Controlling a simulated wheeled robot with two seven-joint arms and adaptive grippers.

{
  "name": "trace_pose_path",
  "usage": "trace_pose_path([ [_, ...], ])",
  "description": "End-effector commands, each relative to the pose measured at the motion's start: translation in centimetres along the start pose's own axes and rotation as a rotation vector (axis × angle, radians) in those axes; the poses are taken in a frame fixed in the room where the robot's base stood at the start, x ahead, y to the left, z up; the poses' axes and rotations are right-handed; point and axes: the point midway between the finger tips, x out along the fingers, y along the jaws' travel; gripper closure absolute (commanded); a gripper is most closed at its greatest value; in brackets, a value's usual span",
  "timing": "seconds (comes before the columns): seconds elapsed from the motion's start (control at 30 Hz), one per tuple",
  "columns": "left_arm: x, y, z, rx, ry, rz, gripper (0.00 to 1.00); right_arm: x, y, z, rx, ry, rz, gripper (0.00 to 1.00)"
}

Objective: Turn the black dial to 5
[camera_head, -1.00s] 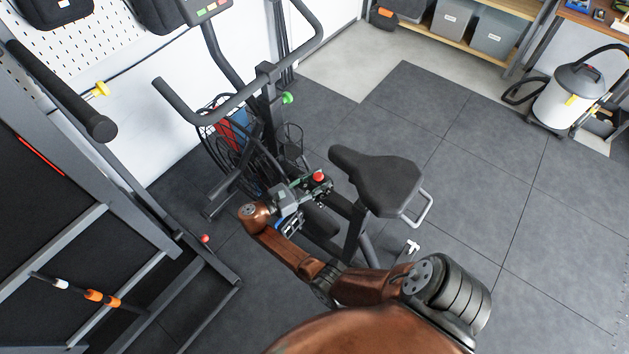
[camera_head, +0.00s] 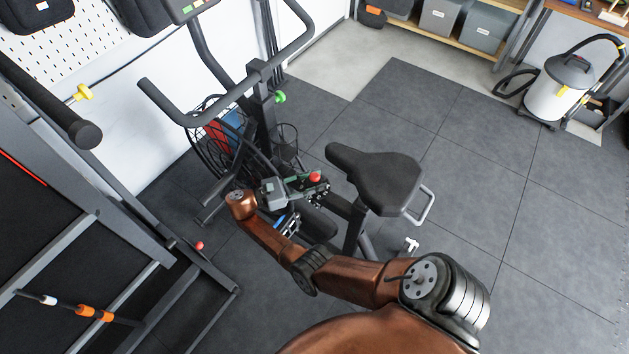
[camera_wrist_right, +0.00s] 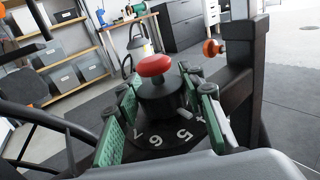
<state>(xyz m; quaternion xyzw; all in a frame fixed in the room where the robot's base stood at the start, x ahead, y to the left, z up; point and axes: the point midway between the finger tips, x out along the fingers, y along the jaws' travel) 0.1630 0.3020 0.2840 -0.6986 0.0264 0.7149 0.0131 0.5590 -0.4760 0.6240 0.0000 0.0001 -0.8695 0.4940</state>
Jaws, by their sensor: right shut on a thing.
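The black dial (camera_wrist_right: 160,102) with a red top (camera_wrist_right: 154,65) shows in the middle of the right wrist view. White numerals 4, 5, 6 and 7 (camera_wrist_right: 156,141) are visible on the black plate around its near side. The green-padded fingers of my right gripper (camera_wrist_right: 162,88) stand on both sides of the dial and are shut on it. In the head view the red top (camera_head: 314,176) shows at the tip of my right gripper (camera_head: 308,186), beside the seat. I cannot tell which number the dial points to. My left gripper is not in view.
The dial is on an exercise bike with a black seat (camera_head: 375,180) and long handlebars (camera_head: 215,112) close to my arm. A dark rack frame (camera_head: 120,225) stands at the left. A vacuum cleaner (camera_head: 558,92) stands at the far right. The right-hand floor is open.

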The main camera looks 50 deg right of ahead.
Motion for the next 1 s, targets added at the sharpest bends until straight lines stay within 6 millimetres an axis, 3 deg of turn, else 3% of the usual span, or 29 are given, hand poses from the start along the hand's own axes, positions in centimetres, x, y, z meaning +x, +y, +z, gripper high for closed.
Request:
trace_pose_path([
  [0.03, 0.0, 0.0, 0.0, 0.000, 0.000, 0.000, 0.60, 0.1, -0.1, -0.1, -0.002, 0.001, -0.002, 0.88],
  [0.07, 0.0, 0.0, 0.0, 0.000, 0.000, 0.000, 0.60, 0.1, -0.1, -0.1, -0.002, 0.000, -0.002, 0.63],
  [0.3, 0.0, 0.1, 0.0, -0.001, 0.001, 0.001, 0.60, 0.0, 0.0, 0.0, -0.001, 0.000, 0.000, 0.47],
  [0.67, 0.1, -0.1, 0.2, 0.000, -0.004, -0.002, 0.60, -0.3, 0.0, 0.0, -0.001, 0.000, 0.000, 0.46],
  [1.0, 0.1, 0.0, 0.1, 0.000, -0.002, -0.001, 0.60, -3.7, 0.0, 0.0, -0.002, 0.001, -0.003, 0.46],
])
